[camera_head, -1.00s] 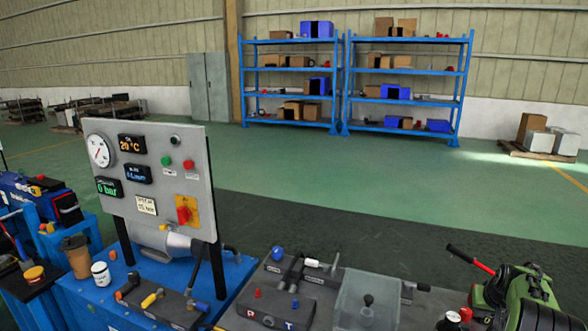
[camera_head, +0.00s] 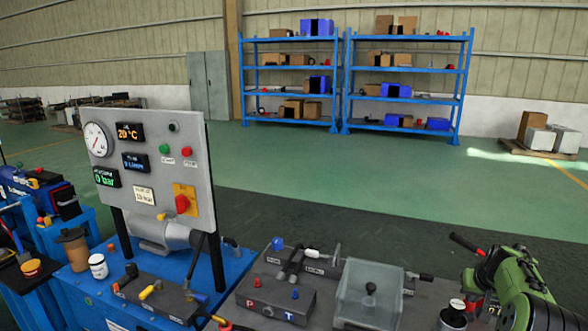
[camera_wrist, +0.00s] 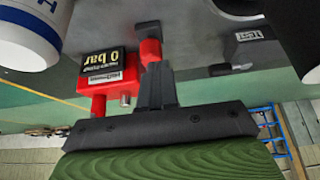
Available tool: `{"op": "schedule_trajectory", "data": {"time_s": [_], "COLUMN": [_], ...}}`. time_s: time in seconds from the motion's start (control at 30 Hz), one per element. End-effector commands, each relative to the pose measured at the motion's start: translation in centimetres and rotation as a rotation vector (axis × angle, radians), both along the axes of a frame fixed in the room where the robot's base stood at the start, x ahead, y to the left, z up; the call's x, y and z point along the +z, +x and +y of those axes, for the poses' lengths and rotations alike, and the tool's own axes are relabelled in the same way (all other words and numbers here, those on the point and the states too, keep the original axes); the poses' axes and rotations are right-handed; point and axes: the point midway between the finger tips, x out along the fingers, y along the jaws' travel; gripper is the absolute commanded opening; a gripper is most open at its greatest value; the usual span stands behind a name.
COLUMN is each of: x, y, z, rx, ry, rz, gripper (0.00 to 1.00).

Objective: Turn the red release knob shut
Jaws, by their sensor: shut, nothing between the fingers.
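In the wrist view a red knob (camera_wrist: 151,49) with a red stem is at the top centre, beside a red gauge box (camera_wrist: 97,75) with a "0 bar" display. I take this to be the release knob. My gripper (camera_wrist: 155,72) is shut and empty, its dark fingertips right at the knob. I cannot tell whether they touch it. In the head view my green arm is at the lower right, and the fingertips and this knob cannot be made out there. Another red knob (camera_head: 182,204), on a yellow plate, is on the grey panel (camera_head: 150,125) at left.
A black-gripped lever (camera_head: 467,243) rises beside my arm. A white container with a dark lid (camera_head: 453,316) stands left of it. A clear box (camera_head: 368,298) and a valve block (camera_head: 276,300) are on the bench. In the wrist view a white cylinder (camera_wrist: 30,35) is close at upper left.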

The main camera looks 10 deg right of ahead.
Motion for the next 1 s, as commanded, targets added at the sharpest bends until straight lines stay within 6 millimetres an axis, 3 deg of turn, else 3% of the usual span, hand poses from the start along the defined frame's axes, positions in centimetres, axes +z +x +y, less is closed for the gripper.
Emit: {"op": "schedule_trajectory", "data": {"time_s": [0.03,0.23,1.0], "x": [-1.7,-3.9,-3.8], "y": [0.0,-0.1,0.0], "z": [0.0,0.0,-0.3], "rx": [0.000,-0.001,-0.001], "ry": [0.000,0.001,-0.001], "rz": [0.001,0.002,-0.002], "gripper": [0.00,0.00,0.00]}}
